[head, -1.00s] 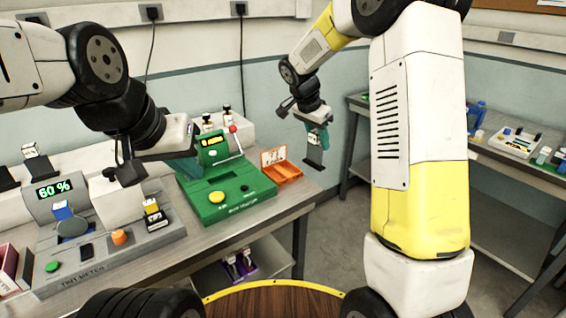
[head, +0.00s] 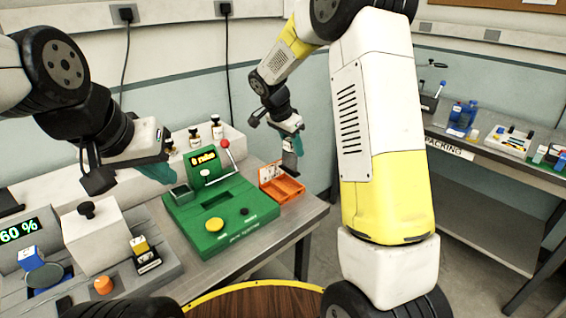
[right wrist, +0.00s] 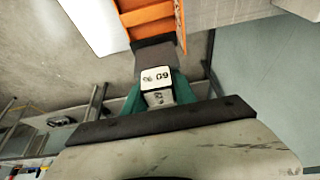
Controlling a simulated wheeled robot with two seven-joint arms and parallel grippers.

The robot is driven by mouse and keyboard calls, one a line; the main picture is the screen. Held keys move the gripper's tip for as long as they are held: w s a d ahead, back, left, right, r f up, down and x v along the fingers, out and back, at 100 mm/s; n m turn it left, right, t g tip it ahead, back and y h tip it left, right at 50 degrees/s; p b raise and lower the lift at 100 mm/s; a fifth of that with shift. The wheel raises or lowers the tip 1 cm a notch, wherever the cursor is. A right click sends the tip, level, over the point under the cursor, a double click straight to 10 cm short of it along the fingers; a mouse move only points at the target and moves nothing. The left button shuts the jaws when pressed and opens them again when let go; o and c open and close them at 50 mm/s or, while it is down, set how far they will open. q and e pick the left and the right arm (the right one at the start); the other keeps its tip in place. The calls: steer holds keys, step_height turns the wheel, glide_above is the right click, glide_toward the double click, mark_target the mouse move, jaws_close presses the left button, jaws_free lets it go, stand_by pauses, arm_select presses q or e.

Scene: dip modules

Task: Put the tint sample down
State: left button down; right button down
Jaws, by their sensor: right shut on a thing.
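My right gripper (head: 292,146) is shut on the tint sample (head: 289,162), a dark flat piece with a white cap. In the right wrist view the cap of the tint sample (right wrist: 157,78) reads "60 %" upside down, between the teal fingertips (right wrist: 157,95). The tray also shows in the right wrist view (right wrist: 150,14). My left gripper (head: 155,172) hangs left of the green machine, and its finger gap is not clear.
The green machine (head: 232,222) with a red-knobbed lever (head: 225,145) stands left of the tray. The grey tint meter (head: 75,285) with a "60 %" display is at far left. Small bottles (head: 217,128) stand behind. A packing table (head: 480,160) is at right.

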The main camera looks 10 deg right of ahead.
steer(key=shift+f, duration=3.05)
steer(key=shift+f, duration=0.1)
steer(key=c, duration=1)
jaws_free()
steer(key=v, duration=1.2)
steer(key=s+d+r+n+t+y, duration=0.1)
steer(key=s+r+n+y, duration=0.1)
steer(key=s, duration=0.7)
steer(key=s+d+r+n+t+y, duration=0.1)
steer(key=s+r+n, duration=0.3)
steer(key=s, duration=0.6)
steer(key=s+d+r+n+t+y, duration=0.1)
steer(key=s+d+r+n+y, duration=0.1)
steer(key=s+n, duration=0.4)
steer(key=shift+s+r+t+y, duration=0.2)
steer(key=shift+s+r, duration=0.05)
steer(key=shift+s, duration=0.6)
steer(key=shift+s+r+t+y, duration=0.2)
steer(key=shift+s, duration=0.6)
